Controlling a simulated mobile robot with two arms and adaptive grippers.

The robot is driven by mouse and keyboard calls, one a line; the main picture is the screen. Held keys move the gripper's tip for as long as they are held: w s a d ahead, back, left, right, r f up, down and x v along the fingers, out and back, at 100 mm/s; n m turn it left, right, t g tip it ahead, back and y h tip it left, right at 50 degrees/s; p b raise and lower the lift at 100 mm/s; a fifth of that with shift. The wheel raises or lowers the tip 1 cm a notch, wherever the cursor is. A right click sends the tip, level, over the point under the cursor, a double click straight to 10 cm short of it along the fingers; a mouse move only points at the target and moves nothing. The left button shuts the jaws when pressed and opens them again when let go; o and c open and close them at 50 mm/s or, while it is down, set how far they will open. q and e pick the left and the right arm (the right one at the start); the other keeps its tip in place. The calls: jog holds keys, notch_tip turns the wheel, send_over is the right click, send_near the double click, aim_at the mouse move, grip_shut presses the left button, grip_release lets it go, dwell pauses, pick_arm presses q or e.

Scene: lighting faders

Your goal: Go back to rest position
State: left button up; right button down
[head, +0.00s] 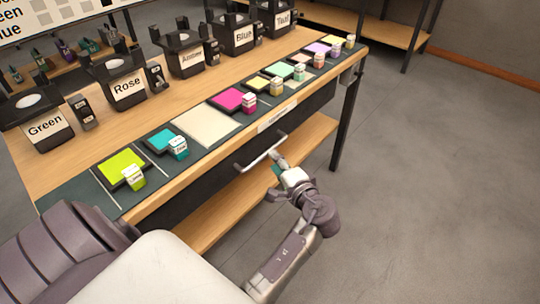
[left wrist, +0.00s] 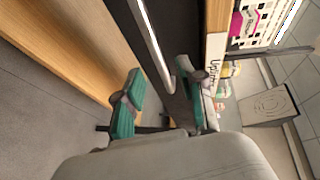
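My left gripper (head: 279,164) is in front of the workbench, close to the metal drawer handle (head: 258,153). In the left wrist view its two teal fingers (left wrist: 160,105) stand apart, with nothing held between them. The handle (left wrist: 150,40) runs down from the top of that view and ends near the fingers. I cannot tell whether a finger touches it. The dark drawer front (head: 222,165) looks closed. My right gripper is not in view.
The wooden workbench (head: 75,165) carries labelled black lamp units, including Green (head: 45,130) and Rose (head: 127,85). Along its front lie coloured gel squares, such as a lime one (head: 122,168) and a magenta one (head: 230,100). A lower shelf (head: 318,140) is below. Open floor (head: 430,170) lies right.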

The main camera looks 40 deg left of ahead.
pick_arm(q)
jog(key=shift+s+d+r, duration=0.1)
jog(key=shift+s+d, duration=0.1)
jog(key=shift+d, duration=0.2)
